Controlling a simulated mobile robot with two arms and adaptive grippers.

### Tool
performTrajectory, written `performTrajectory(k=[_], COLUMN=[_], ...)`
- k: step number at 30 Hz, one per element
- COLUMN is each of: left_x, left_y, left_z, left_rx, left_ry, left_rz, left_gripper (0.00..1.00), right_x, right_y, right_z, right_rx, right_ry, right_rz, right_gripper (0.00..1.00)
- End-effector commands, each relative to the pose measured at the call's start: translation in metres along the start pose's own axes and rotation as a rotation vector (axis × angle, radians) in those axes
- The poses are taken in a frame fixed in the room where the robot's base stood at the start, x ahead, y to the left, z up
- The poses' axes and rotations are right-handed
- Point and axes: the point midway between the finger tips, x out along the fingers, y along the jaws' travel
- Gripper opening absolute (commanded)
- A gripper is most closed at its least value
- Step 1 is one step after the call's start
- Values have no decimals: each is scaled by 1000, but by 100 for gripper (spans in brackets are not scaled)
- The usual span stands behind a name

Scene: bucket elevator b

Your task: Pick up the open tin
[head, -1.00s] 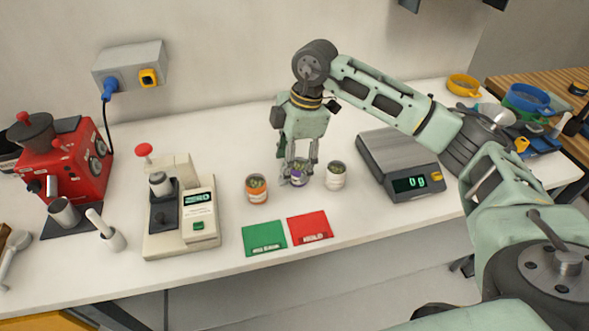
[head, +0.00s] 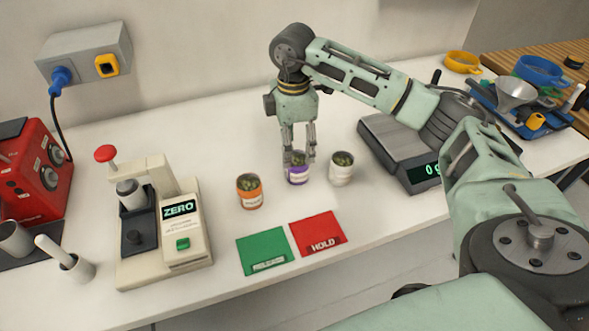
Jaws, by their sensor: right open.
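Three small open tins stand upright in a row on the white bench, each with greenish contents: one with an orange band (head: 249,192), one with a purple band (head: 298,175) and one plain white (head: 341,171). My right gripper (head: 298,160) points down at the purple-banded tin. Its fingers are open and straddle the top of that tin, one at each side. I cannot tell whether they touch it. The fingers hide part of the tin's rim. My left gripper is not in view.
A green card (head: 265,251) and a red HOLD card (head: 317,232) lie in front of the tins. A beige meter reading ZERO (head: 182,235) stands to the left. A scale (head: 398,150) stands close on the right. A red machine (head: 30,175) is at far left.

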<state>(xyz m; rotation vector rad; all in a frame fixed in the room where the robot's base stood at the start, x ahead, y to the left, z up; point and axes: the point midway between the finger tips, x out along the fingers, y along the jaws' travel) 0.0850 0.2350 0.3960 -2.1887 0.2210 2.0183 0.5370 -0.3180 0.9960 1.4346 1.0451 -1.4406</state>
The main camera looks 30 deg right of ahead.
Motion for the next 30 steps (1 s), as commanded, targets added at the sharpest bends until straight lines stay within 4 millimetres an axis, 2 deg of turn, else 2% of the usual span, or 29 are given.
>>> performTrajectory(k=[9, 12, 16, 22, 30], left_x=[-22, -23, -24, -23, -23], left_y=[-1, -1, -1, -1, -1], left_z=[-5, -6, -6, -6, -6], left_rx=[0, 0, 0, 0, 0], left_ry=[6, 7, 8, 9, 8], left_rz=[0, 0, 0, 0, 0], left_gripper=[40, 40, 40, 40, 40], right_x=[38, 53, 61, 62, 62], right_y=[0, 1, 1, 1, 1], right_z=[8, 7, 7, 7, 7], right_rx=[1, -1, -1, -1, -1], right_ry=[-2, -1, 1, 1, 1], right_rz=[-5, -3, -1, 0, 0], right_gripper=[58, 58, 58, 58, 35])
